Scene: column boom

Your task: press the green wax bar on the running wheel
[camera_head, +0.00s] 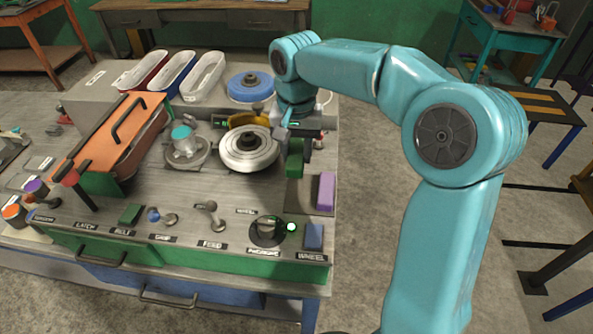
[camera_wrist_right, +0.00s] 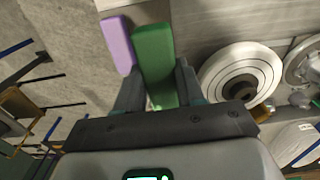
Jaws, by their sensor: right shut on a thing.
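My right gripper (camera_head: 294,140) is shut on the green wax bar (camera_head: 294,165), just right of the pale round wheel (camera_head: 249,149). The bar hangs down from the fingers in the head view. In the right wrist view the bar (camera_wrist_right: 154,58) sits between the two fingers and extends away from them. The wheel (camera_wrist_right: 240,76) is beside it there, with a narrow gap between. Whether the wheel is turning cannot be told from these stills. My left gripper is not in view.
A purple bar (camera_head: 326,190) lies on a dark pad right of the wheel. A round knob (camera_head: 267,229) with a lit green lamp (camera_head: 291,227) and a blue switch (camera_head: 313,236) are at the front. An orange cover (camera_head: 112,148) is left.

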